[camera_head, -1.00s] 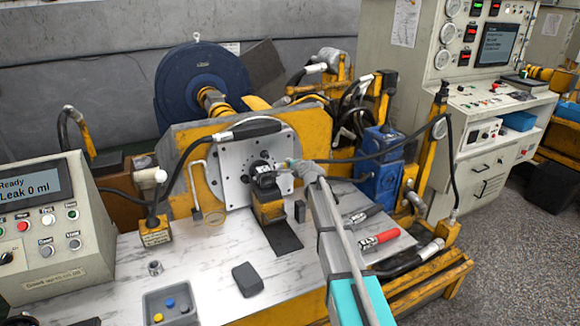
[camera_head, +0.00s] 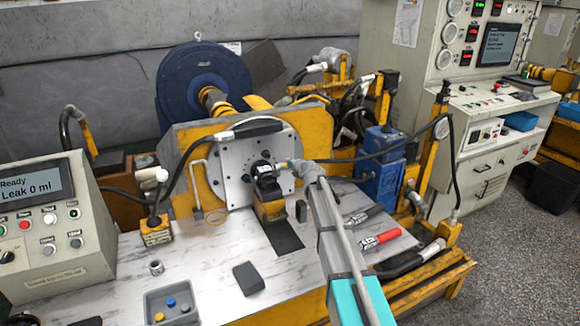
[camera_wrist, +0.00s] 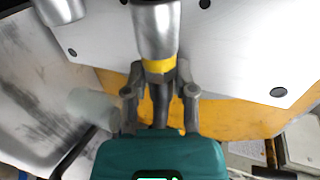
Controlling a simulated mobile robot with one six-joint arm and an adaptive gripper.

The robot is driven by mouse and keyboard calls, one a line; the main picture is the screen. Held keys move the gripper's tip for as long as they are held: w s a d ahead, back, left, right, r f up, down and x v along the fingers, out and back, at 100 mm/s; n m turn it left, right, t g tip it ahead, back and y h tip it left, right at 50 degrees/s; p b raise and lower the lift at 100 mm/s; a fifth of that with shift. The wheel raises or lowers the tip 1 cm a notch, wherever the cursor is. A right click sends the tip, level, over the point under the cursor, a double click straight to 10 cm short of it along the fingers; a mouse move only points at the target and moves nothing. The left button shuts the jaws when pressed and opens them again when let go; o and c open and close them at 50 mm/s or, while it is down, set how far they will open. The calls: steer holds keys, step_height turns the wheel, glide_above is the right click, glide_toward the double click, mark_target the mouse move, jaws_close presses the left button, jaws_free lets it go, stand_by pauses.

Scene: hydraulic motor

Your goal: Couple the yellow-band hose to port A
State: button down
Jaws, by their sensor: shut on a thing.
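My gripper (camera_wrist: 158,92) is shut on the silver end fitting of the yellow-band hose, just at its yellow band (camera_wrist: 158,66). The fitting's silver body points away from my gripper toward the pale plate in the wrist view. Its tip is cut off by the top edge, so I cannot tell whether it touches a port. In the head view my gripper (camera_head: 288,165) is at the right of the dark motor (camera_head: 265,180), in front of the pale mounting plate (camera_head: 232,172). I cannot read any port letter. The black hose (camera_head: 385,152) runs right from my gripper.
A red-banded fitting (camera_head: 381,239) and a dark one lie on the bench at right. A black block (camera_head: 249,278) and a grey tray (camera_head: 150,300) with coloured caps are in front. Another silver cylinder (camera_wrist: 60,10) shows at the wrist view's upper left.

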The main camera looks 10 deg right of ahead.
steer(key=shift+s+a, duration=0.15)
steer(key=shift+a, duration=0.4)
steer(key=shift+c, duration=1.8)
jaws_free()
steer(key=shift+s, duration=0.1)
steer(key=p+v, duration=0.2)
steer(key=v, duration=0.5)
steer(key=shift+a, duration=0.1)
